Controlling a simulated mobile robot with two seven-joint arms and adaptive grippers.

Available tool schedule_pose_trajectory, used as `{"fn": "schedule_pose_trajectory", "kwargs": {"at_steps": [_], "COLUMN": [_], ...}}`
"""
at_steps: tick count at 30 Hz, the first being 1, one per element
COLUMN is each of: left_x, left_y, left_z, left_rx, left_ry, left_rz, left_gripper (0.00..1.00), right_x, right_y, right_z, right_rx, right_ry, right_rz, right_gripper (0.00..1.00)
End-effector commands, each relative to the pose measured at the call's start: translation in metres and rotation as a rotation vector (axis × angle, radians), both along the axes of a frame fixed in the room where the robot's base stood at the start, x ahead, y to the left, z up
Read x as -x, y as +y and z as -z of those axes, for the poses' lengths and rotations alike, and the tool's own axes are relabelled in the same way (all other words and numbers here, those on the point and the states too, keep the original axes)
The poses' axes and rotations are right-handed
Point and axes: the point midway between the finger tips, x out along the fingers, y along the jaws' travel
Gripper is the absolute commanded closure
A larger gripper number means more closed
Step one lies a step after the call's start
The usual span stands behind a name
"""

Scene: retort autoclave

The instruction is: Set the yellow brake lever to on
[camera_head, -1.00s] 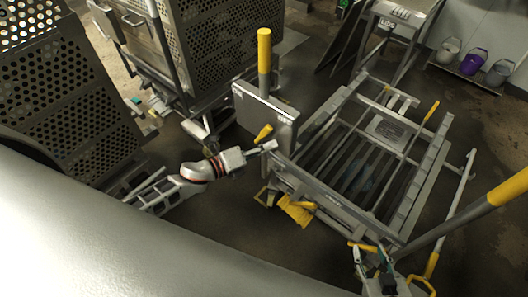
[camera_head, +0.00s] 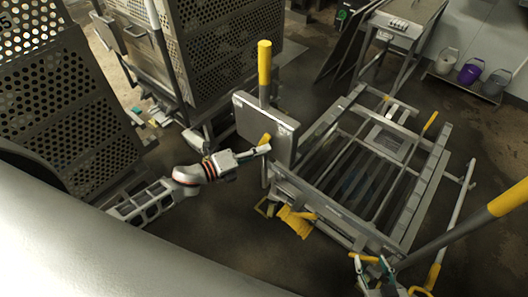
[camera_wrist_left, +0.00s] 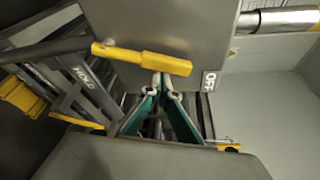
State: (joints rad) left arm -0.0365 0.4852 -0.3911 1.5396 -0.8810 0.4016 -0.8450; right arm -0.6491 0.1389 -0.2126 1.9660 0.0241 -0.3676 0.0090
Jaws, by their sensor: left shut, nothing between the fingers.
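The yellow brake lever (camera_wrist_left: 140,58) lies across a grey plate in the left wrist view, nearly level and tilted slightly down to the right. An OFF label (camera_wrist_left: 209,82) is just below its right end. In the head view the lever (camera_head: 266,140) is small and partly behind my fingertips. My left gripper (camera_head: 265,149) is shut and empty. Its fingertips (camera_wrist_left: 159,84) are right below the lever's yellow sleeve, touching or nearly so; I cannot tell which. My right gripper (camera_head: 374,272) is at the lower right by yellow parts; its fingers are unclear.
The grey plate (camera_head: 257,122) stands at the end of a slatted metal frame (camera_head: 368,170), beside a yellow-topped post (camera_head: 264,62). Perforated baskets (camera_head: 225,55) stand behind and left. A yellow-ended bar (camera_head: 450,232) crosses the lower right. Buckets (camera_head: 470,73) are far right.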

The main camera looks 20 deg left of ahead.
Motion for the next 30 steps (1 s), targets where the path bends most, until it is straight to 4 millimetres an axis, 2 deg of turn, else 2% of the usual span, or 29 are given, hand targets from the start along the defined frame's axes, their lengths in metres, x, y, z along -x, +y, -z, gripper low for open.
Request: {"fn": "schedule_pose_trajectory", "kwargs": {"at_steps": [24,30], "left_x": [-0.021,-0.025], "left_y": [0.058,0.070], "left_z": [-0.009,-0.006], "left_rx": [0.684,0.830], "left_ry": [0.250,0.304], "left_rz": [-0.003,-0.004], "left_gripper": [1.00,1.00], "right_x": [0.015,0.012], "right_y": [-0.001,-0.002], "right_z": [0.066,0.067], "right_rx": [0.003,0.014], "right_ry": [0.044,0.034], "right_rz": [-0.001,-0.003], "right_gripper": [0.60,0.60]}}
